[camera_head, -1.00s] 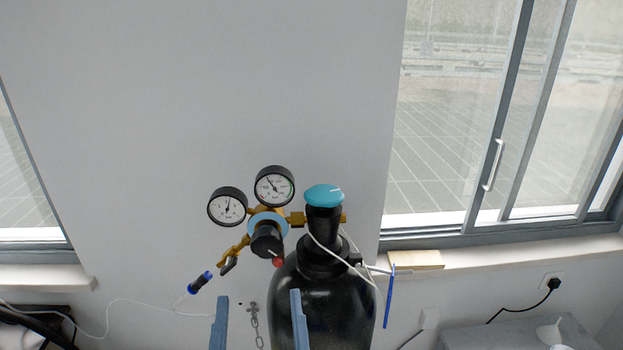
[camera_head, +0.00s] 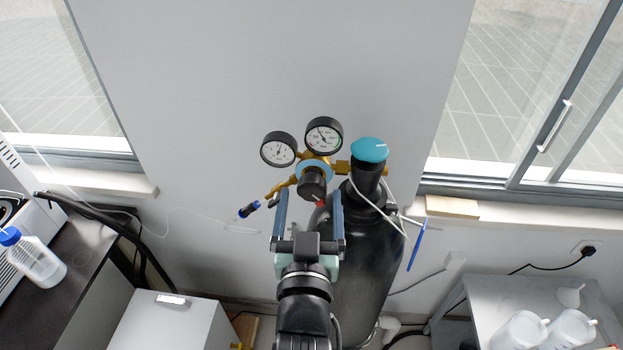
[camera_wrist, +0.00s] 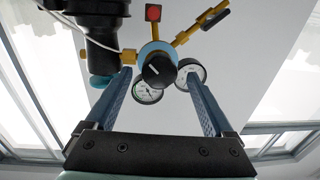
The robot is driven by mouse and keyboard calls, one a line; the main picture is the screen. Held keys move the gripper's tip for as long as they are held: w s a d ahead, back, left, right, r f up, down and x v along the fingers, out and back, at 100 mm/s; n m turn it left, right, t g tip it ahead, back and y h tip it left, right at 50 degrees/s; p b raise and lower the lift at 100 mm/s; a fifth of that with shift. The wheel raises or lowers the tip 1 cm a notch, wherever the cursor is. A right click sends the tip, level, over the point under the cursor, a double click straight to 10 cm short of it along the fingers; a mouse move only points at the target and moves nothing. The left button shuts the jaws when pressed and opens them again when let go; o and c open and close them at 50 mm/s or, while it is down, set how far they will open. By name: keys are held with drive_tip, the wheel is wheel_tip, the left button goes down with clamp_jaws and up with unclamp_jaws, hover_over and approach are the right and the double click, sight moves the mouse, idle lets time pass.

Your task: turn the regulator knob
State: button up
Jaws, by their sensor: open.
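The black regulator knob (camera_head: 312,184) sits in front of a light-blue ring on a brass regulator with two round gauges, a left gauge (camera_head: 278,149) and a right gauge (camera_head: 323,134). The regulator joins a black gas cylinder (camera_head: 362,262) with a teal valve cap (camera_head: 368,150). My gripper (camera_head: 308,200) is open and empty, its two blue fingers pointing up at the regulator. In the wrist view the knob (camera_wrist: 158,70) lies between the two fingers (camera_wrist: 160,82); contact with them does not show. The wrist view appears upside down.
A red part (camera_wrist: 153,13) and a brass outlet arm (camera_head: 281,187) with a blue-ended fitting (camera_head: 249,209) stick out near the knob. A thin white hose hangs by the cylinder. A wooden block (camera_head: 452,207) lies on the right sill; the wall behind is bare.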

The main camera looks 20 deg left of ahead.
drive_tip(key=shift+p+x, duration=0.35)
drive_tip(key=shift+x, duration=1.15)
